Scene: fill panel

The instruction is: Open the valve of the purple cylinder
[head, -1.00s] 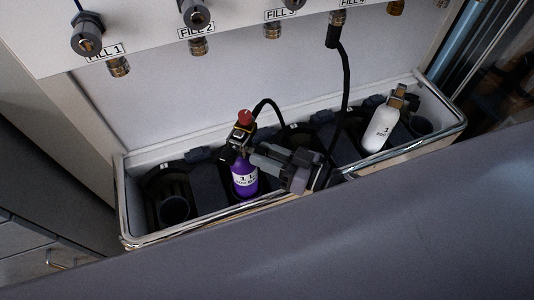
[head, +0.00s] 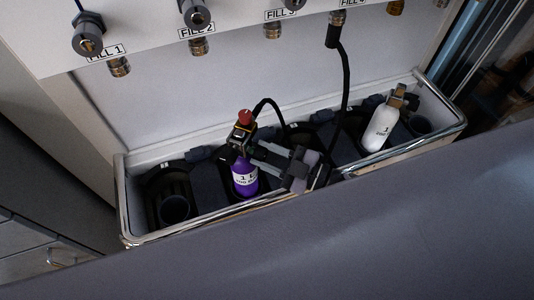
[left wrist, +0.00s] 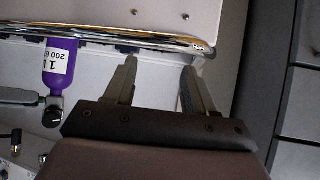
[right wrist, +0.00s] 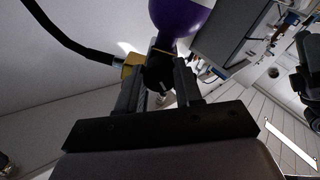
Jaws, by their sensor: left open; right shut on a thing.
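The purple cylinder (head: 245,184) stands upright in the trough in the head view, with a black and brass valve (head: 242,140) and a red cap (head: 245,117) on top. It also shows in the left wrist view (left wrist: 58,66) and the right wrist view (right wrist: 181,14). My right gripper (head: 257,153) reaches the valve from the right. In the right wrist view its fingers (right wrist: 159,80) are shut on a black round valve knob (right wrist: 157,76), beside a brass block with a black hose. My left gripper (left wrist: 158,75) is open and empty, apart from the cylinder.
A white cylinder (head: 381,128) stands farther right in the metal-rimmed trough (head: 128,222). An empty black holder (head: 173,208) is at the left. A black hose (head: 346,90) hangs from the fill panel (head: 235,14) behind my right gripper.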

